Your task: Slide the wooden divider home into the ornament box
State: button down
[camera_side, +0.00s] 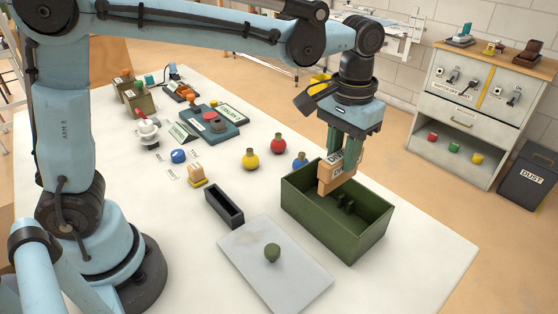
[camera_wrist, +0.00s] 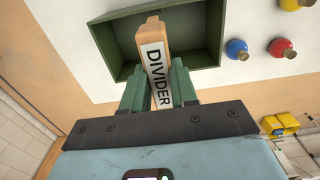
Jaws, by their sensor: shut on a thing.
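The wooden divider (camera_side: 329,180) is a light brown board with a white label; the label reads DIVIDER in the wrist view (camera_wrist: 151,62). My gripper (camera_side: 345,148) is shut on the divider with its green fingers on both sides of it, as the wrist view also shows (camera_wrist: 157,88). The dark green ornament box (camera_side: 310,213) stands open on the white table. The divider is over the box opening, toward its far side. Small dark upright pieces (camera_side: 345,204) show inside the box. I cannot tell whether the divider's lower edge touches them.
A grey plate (camera_side: 290,285) with a green knob-like piece (camera_side: 271,252) lies in front of the box. A narrow black tray (camera_side: 224,207) stands left of it. Yellow (camera_side: 250,160), red (camera_side: 278,145) and blue (camera_side: 299,160) ornaments stand behind. The table's right front is clear.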

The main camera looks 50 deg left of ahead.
aim_at(339, 176)
dwell(0.3)
jog(key=shift+f, duration=2.9)
jog(key=shift+f, duration=2.25)
jog(key=c, duration=0.8)
grip_release()
jog(key=shift+r, duration=0.1)
notch_tip(339, 176, up, 12)
jog(key=shift+f, duration=0.1)
